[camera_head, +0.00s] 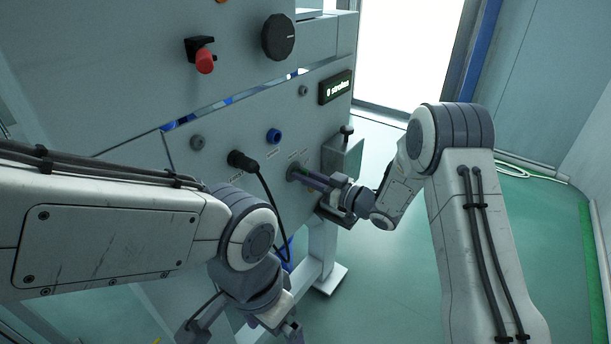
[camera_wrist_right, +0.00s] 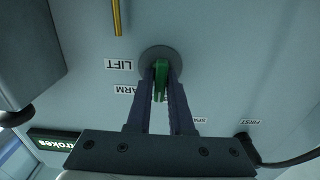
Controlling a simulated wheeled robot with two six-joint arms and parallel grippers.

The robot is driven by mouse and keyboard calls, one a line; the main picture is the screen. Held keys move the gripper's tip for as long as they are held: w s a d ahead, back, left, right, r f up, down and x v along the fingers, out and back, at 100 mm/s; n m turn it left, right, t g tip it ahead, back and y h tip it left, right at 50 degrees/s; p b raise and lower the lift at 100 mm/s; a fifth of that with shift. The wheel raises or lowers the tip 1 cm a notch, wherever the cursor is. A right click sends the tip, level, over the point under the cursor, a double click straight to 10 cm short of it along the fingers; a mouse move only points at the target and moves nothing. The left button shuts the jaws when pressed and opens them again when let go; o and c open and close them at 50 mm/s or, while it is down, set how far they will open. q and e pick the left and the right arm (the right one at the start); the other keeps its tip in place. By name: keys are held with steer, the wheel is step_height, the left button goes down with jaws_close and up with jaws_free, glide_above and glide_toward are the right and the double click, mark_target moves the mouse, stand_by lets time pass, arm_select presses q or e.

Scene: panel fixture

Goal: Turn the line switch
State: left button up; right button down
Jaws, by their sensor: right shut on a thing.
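The upright grey panel (camera_head: 232,118) fills the left and middle of the head view. In the right wrist view a green lever (camera_wrist_right: 160,78) stands out of a round grey collar (camera_wrist_right: 150,55) beside labels reading LIFT and ARM. My right gripper (camera_wrist_right: 160,85) is shut on this lever, a dark finger on each side. In the head view the right gripper (camera_head: 312,178) reaches the panel's lower right part, and its fingers mostly hide the lever. I cannot tell whether it is turned. My left gripper (camera_head: 240,332) hangs low at the bottom edge; its fingertips are cut off.
A black plug (camera_head: 241,160) with a hanging cable sits left of the right gripper. A blue fitting (camera_head: 273,136), black knob (camera_head: 278,37), red knob (camera_head: 204,60) and "0 strokes" display (camera_head: 336,87) are above. A box (camera_head: 343,155) juts out right. Green floor (camera_head: 400,290) is open.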

steer(key=m+p, duration=0.3)
steer(key=shift+r+m, duration=0.15)
steer(key=shift+m, duration=0.15)
steer(key=m+p, duration=0.3)
steer(key=m, duration=0.2)
steer(key=shift+w+d+m, duration=0.1)
steer(key=shift+d+m, duration=0.05)
steer(key=shift+m, duration=0.15)
steer(key=m+p, duration=0.2)
steer(key=m, duration=0.2)
steer(key=shift+f, duration=0.2)
steer(key=m+p, duration=0.1)
steer(key=m, duration=0.3)
steer(key=shift+f+p, duration=0.2)
steer(key=shift+p, duration=0.2)
steer(key=shift+m, duration=0.4)
steer(key=c, duration=0.9)
jaws_free()
